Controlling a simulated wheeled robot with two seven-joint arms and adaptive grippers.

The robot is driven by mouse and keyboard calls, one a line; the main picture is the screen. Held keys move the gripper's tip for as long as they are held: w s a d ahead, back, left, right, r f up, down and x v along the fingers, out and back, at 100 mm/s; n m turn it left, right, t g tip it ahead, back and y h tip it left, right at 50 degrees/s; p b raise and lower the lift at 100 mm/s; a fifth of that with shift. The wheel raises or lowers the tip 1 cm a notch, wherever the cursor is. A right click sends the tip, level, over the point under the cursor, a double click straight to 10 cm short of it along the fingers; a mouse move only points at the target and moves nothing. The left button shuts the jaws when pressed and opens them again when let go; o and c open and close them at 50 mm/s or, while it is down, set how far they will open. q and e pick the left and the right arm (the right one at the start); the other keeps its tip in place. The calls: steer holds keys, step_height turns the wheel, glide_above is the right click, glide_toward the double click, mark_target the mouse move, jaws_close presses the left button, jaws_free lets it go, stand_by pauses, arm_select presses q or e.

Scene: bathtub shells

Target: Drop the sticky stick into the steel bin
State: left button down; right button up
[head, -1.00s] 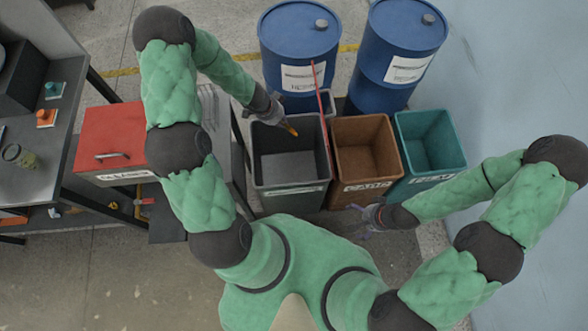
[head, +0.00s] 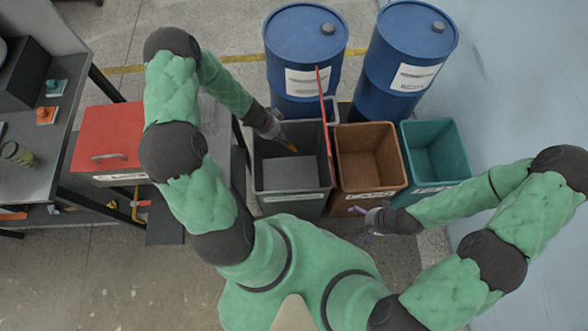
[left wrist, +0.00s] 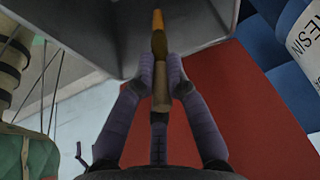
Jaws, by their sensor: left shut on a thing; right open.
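My left gripper (head: 274,131) is shut on the sticky stick (head: 289,147), holding it over the back left of a dark grey bin (head: 290,207). The bin's label is too small to read. The stick has an orange tip and a tan body. In the left wrist view, the stick (left wrist: 159,45) is pinched between both fingers of the gripper (left wrist: 160,76), its tip pointing away from me. The visible bin floor looks empty. My right gripper (head: 370,222) is open and empty, in front of the brown bin.
A brown bin (head: 367,199) and a teal bin (head: 441,184) stand to the right. A thin upright red panel (head: 326,125) rises by the grey bin's right edge. Blue drums (head: 305,50) stand behind. A red-topped box (head: 108,140) and a workbench (head: 45,185) are left.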

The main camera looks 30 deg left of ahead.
arm_select(q)
steer(key=shift+f+b, duration=1.15)
steer(key=shift+f, duration=0.1)
steer(key=c, duration=1.2)
jaws_free()
steer(key=shift+r, duration=0.15)
steer(key=shift+v, duration=5.9)
steer(key=shift+d, duration=0.1)
